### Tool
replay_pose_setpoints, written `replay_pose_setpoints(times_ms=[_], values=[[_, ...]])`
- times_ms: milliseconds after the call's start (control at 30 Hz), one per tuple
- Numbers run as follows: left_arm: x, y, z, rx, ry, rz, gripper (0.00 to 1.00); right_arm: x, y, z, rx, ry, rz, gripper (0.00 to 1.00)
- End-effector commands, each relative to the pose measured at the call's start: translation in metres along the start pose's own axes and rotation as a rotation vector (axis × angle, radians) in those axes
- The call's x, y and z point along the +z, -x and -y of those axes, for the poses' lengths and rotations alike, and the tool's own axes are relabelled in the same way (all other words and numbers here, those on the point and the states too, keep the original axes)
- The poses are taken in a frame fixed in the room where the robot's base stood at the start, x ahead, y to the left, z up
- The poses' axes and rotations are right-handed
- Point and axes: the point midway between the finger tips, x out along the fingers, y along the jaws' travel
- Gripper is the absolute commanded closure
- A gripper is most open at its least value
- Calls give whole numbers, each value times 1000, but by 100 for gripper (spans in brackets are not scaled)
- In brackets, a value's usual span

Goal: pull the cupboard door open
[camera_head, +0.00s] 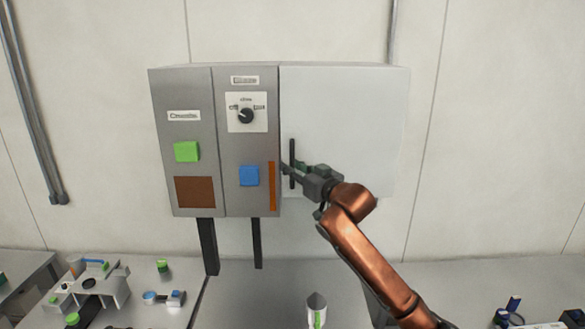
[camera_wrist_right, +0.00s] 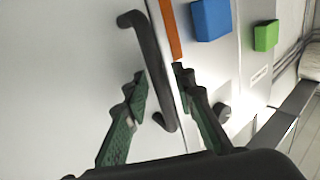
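The cupboard (camera_head: 215,140) is a grey box on the back wall, with a plain pale door (camera_head: 345,115) on its right half. A dark vertical bar handle (camera_head: 292,150) sits near the door's left edge. The door looks closed. My right gripper (camera_head: 290,170) is at the lower part of the handle. In the right wrist view the handle (camera_wrist_right: 146,60) runs between the two spread fingers of the right gripper (camera_wrist_right: 160,88). A gap shows between each finger and the bar. My left gripper is not in view.
Left of the door are a blue block (camera_head: 249,176), an orange strip (camera_head: 272,186), a green block (camera_head: 187,151) and a dial (camera_head: 246,115). Below is a pale worktop (camera_head: 260,300) with several small items. The space in front of the door's right side is clear.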

Motion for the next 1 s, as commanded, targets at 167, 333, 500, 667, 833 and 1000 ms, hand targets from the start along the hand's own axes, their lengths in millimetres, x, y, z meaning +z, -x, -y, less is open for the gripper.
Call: replay_pose_setpoints(times_ms=[167,333,500,667,833,1000], values=[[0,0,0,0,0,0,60,0,0,0,0,0,0,90],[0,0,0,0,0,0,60,0,0,0,0,0,0,100],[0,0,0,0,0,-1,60,0,0,0,0,0,0,100],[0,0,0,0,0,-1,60,0,0,0,1,0,0,100],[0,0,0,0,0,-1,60,0,0,0,1,0,0,100],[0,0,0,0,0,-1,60,0,6,-3,-3,-1,0,100]])
